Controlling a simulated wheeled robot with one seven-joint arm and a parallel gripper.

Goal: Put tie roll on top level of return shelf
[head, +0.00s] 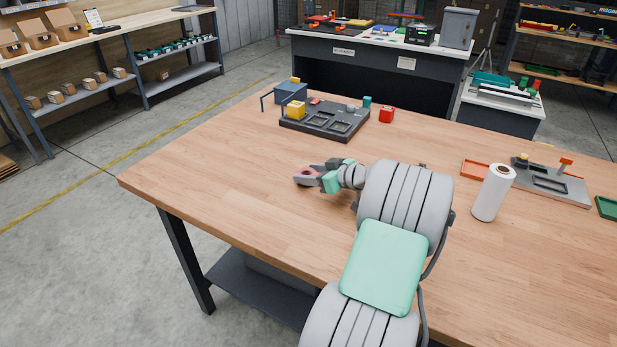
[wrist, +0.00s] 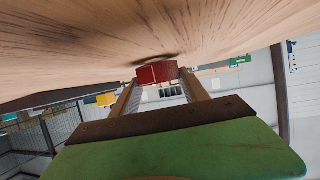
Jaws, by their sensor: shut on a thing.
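My gripper (head: 312,178) is low over the wooden table, left of the middle, and is shut on a small red thing. In the wrist view, which is upside down, this red tie roll (wrist: 157,73) sits between the two fingertips, close to the tabletop; its shadow shows on the wood. In the head view the fingers partly hide it. The return shelf is not labelled in these views. A two-level shelf unit (head: 137,59) stands across the aisle at the left, and another shelf (head: 565,39) is at the back right.
On the wooden table (head: 210,165) are a dark tray (head: 325,133) with a yellow block, a red block (head: 387,115), a white roll (head: 493,192), an orange tray (head: 475,169) and a grey fixture (head: 550,186). A dark workbench (head: 375,65) stands behind. The table's left part is clear.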

